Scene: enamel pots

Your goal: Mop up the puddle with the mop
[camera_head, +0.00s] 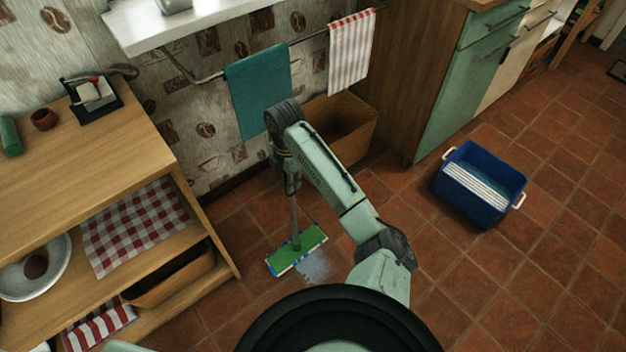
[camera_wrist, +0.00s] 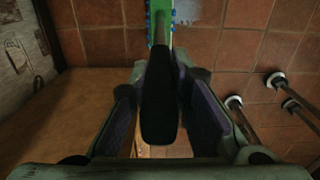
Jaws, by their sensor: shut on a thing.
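The mop has a flat green head (camera_head: 297,250) with a blue and white edge, lying on the tiled floor in the head view. Its grey stick rises from the head to my gripper (camera_head: 291,180). In the wrist view, the dark mop handle (camera_wrist: 160,100) stands between the fingers of my gripper (camera_wrist: 162,115), which is shut on it. A strip of the green head (camera_wrist: 161,22) shows beyond the handle. The puddle (camera_head: 318,267) is a pale wet patch touching the right side of the mop head. Part of it may lie hidden under the head.
A wooden shelf unit (camera_head: 110,153) stands close on the left. A wicker basket (camera_head: 345,128) is by the wall behind my arm. A blue bucket (camera_head: 480,184) stands on the right, near green cabinets (camera_head: 462,92). The floor between arm and bucket is clear.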

